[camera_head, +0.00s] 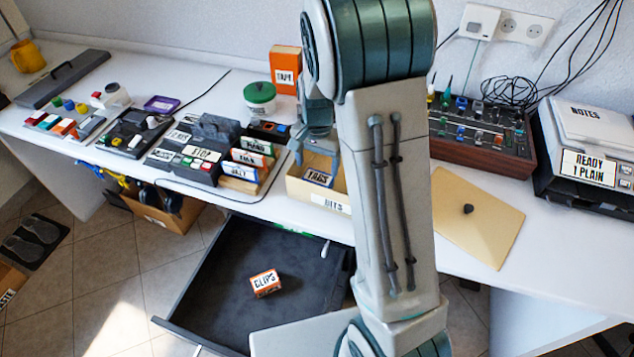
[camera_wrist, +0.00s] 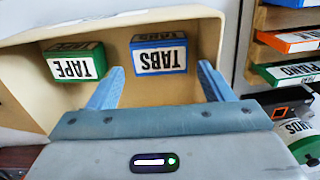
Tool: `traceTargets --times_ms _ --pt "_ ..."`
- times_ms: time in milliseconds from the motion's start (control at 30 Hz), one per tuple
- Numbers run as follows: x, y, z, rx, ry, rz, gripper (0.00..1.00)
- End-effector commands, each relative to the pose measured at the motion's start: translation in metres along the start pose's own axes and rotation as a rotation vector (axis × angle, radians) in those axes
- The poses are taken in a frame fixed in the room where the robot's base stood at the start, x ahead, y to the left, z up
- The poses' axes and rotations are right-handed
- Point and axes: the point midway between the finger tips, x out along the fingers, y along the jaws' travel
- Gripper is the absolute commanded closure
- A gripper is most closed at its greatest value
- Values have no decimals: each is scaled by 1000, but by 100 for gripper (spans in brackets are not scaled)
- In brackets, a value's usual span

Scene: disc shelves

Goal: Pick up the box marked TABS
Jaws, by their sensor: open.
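The box marked TABS (camera_head: 318,178) has blue edges and a white label. It lies in a tan open bin (camera_head: 297,188) labelled BITS on the counter. In the wrist view the TABS box (camera_wrist: 159,55) appears with its lettering upside down, against the bin's inner wall. My gripper (camera_head: 316,159) is above the bin, pointing down. In the wrist view its two blue fingers (camera_wrist: 161,69) are spread wide and empty, with the TABS box in line with the gap between them. I cannot tell how far the fingertips are from the box.
A green TAPE box (camera_wrist: 76,62) shares the bin, beside the TABS box. An orange TAPE box (camera_head: 285,69) and a green-lidded tub (camera_head: 260,97) stand behind the bin. An open drawer (camera_head: 225,280) below holds a CLIPS box (camera_head: 265,283). A tan lid (camera_head: 475,225) lies to the right.

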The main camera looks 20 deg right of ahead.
Motion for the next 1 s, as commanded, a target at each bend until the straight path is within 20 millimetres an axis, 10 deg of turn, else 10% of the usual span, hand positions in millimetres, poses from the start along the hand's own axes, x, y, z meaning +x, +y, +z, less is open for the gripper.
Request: traceTargets --times_ms 833,1000 --pt "67 0 -4 0 1 -1 26" --pt "67 0 -4 1 1 -1 55"
